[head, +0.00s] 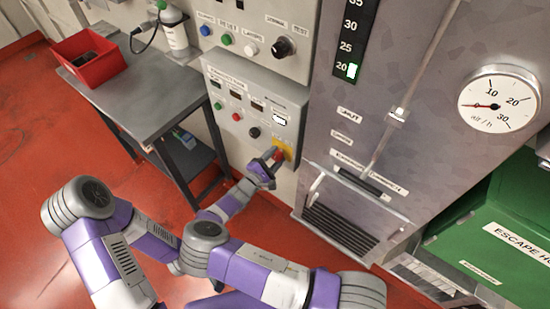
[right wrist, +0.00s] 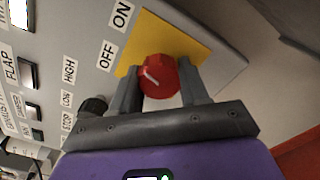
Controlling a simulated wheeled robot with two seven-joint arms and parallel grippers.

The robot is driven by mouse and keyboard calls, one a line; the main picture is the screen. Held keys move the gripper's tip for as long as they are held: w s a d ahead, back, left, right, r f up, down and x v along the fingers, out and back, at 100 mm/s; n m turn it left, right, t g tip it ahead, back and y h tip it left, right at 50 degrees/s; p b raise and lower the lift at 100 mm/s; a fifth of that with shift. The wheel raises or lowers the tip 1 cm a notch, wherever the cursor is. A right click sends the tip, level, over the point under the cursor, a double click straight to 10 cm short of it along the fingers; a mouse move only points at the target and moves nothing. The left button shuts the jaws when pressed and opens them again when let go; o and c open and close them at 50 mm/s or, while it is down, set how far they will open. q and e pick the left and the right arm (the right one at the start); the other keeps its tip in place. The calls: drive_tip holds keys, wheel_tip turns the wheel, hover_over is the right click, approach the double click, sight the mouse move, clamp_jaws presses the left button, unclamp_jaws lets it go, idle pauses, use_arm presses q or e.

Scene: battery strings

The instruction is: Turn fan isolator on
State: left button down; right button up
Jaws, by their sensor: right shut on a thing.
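The fan isolator is a red knob (right wrist: 160,76) on a yellow plate (right wrist: 190,40), with OFF and ON labels beside it in the right wrist view. A white mark on the knob slants to the upper left; I cannot tell which label it points at. In the head view the yellow plate (head: 288,147) is at the panel's lower right corner. My right gripper (head: 274,157) is shut on the red knob; its fingers stand on either side of the knob in the right wrist view (right wrist: 160,90).
The lower panel (head: 222,84) carries several buttons and a black knob (head: 254,132). A grey table (head: 140,97) with a red bin (head: 88,60) stands left. A grilled cabinet, a gauge (head: 497,99) and a green box (head: 500,220) are right. Red floor is open at left.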

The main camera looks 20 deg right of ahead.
drive_tip(key=m+b, duration=0.1)
drive_tip(key=m, duration=0.4)
drive_tip(key=shift+m, duration=0.3)
idle(0.4)
drive_tip(key=o, duration=1)
drive_tip(key=shift+o, duration=0.2)
drive_tip(key=v, duration=0.7)
drive_tip(key=shift+s+a, duration=0.2)
drive_tip(key=shift+a, duration=0.05)
